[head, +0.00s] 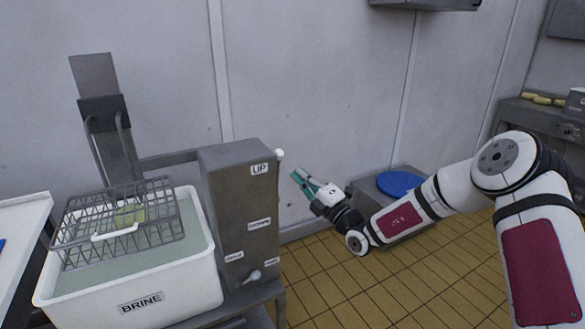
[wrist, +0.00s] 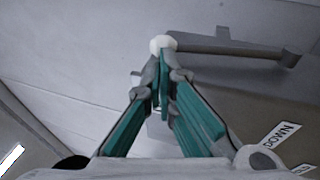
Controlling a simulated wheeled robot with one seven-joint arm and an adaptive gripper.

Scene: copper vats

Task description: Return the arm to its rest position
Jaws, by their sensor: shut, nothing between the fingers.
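My gripper (head: 297,177) is at the end of my arm, in the middle of the head view, to the right of the grey control box (head: 238,205). Its teal fingers point up and left toward the box's upper right edge, where a small white knob (head: 280,153) sticks out. In the wrist view the two fingers (wrist: 161,80) come together at their tips with nothing between them. The white knob (wrist: 163,43) shows just beyond the tips; I cannot tell whether they touch it. My arm reaches in from the right, bent at the elbow.
A white tub (head: 140,285) labelled BRINE stands at left, with a wire basket (head: 120,222) above its liquid. A blue disc (head: 399,183) lies on a low grey stand behind my forearm. A grey counter (head: 540,115) is at far right. The tiled floor in front is clear.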

